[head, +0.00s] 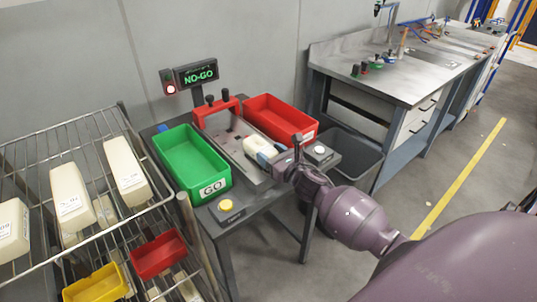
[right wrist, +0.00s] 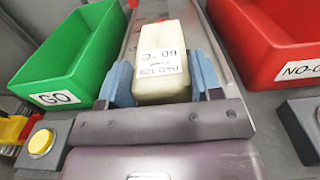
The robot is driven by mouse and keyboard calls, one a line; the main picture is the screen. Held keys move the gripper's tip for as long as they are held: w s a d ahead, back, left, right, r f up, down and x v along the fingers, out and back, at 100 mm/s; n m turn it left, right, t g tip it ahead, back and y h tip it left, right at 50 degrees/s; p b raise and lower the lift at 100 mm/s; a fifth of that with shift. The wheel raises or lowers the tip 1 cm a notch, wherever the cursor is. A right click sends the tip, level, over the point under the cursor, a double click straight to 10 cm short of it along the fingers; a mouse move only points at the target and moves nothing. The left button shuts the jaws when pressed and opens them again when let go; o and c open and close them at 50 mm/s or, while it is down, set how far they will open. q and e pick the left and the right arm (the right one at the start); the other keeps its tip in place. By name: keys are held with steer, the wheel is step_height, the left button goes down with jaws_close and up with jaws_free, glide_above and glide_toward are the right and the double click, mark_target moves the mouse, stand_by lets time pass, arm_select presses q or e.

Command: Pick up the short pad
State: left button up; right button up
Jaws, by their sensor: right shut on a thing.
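A cream pad with a printed white label (right wrist: 160,45) is between the blue fingers of my right gripper (right wrist: 163,80) in the right wrist view. The gripper is shut on it, one finger on each side. In the head view the pad (head: 256,146) is at the metal gauge fixture (head: 238,160) between the green and red bins, with my right gripper (head: 270,157) at its near end. I cannot tell whether the pad touches the fixture. My left gripper is not in view.
The green GO bin (head: 202,185) is left of the fixture and the red NO-GO bin (head: 310,131) right. The display (head: 196,74) reads NO-GO beside a red lamp. A wire rack (head: 70,135) with several cream pads stands at left; a grey bin (head: 360,160) stands right.

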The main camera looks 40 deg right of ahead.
step_height(320, 180, up, 19)
steer(key=p, duration=0.4)
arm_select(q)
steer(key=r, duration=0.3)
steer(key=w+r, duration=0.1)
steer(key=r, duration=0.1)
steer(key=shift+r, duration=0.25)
arm_select(e)
steer(key=s+a+f, duration=0.3)
steer(key=s+a, duration=0.3)
steer(key=a, duration=0.2)
steer(key=s+a+f+h, duration=0.1)
steer(key=s+a+f, duration=0.3)
steer(key=a, duration=0.5)
steer(key=shift+s+a+f+m, duration=0.15)
steer(key=shift+s+m, duration=0.25)
steer(key=shift+s, duration=0.8)
steer(key=shift+a, duration=0.1)
